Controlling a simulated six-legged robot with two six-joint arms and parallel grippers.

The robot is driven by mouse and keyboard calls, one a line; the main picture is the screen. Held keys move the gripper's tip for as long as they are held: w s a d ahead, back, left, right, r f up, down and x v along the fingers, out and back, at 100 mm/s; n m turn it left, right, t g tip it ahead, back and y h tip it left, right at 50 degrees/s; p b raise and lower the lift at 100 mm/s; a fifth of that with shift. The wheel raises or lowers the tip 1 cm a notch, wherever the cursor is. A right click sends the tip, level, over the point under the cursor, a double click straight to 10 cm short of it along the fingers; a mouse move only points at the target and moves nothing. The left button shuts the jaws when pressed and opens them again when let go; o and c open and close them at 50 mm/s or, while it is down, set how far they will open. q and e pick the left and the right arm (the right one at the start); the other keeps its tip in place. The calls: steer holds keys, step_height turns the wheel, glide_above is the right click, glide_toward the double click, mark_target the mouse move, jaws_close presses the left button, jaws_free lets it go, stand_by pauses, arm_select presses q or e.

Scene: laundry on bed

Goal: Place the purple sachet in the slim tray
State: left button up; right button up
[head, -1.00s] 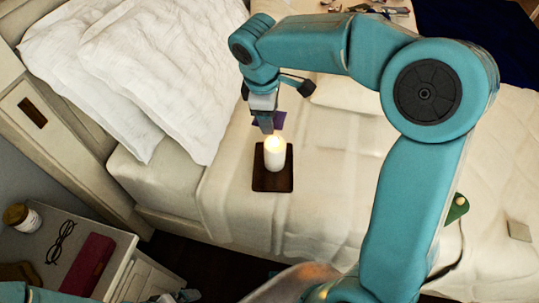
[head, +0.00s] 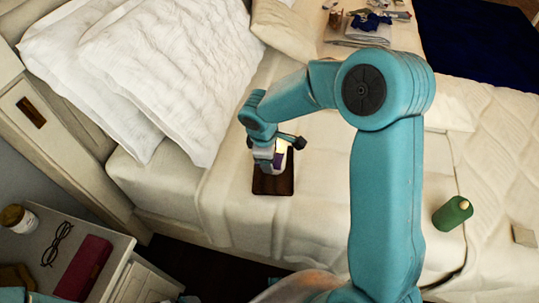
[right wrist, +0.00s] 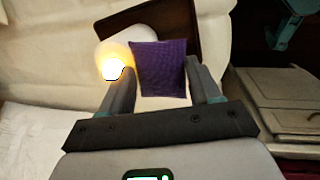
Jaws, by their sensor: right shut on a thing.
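The purple sachet (head: 279,159) is between the fingers of my right gripper (head: 271,164), which is shut on it. In the right wrist view the sachet (right wrist: 160,68) stands up between the two fingertips (right wrist: 161,80). The slim dark brown tray (head: 272,187) lies on the bed below the gripper, and part of it shows in the right wrist view (right wrist: 183,22). Whether the sachet touches the tray is unclear. My left gripper is not visible.
White pillows (head: 150,80) lie left of the tray. A green bottle (head: 453,213) and a small beige square (head: 524,236) are on the bed at right. A nightstand with glasses (head: 57,244) and a dark red case (head: 82,268) is at lower left. Bedding around the tray is clear.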

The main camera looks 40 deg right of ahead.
steer(key=shift+f+b, duration=0.4)
steer(key=shift+b, duration=0.05)
steer(key=o, duration=0.8)
steer(key=shift+c, duration=0.2)
steer(key=shift+r, duration=0.15)
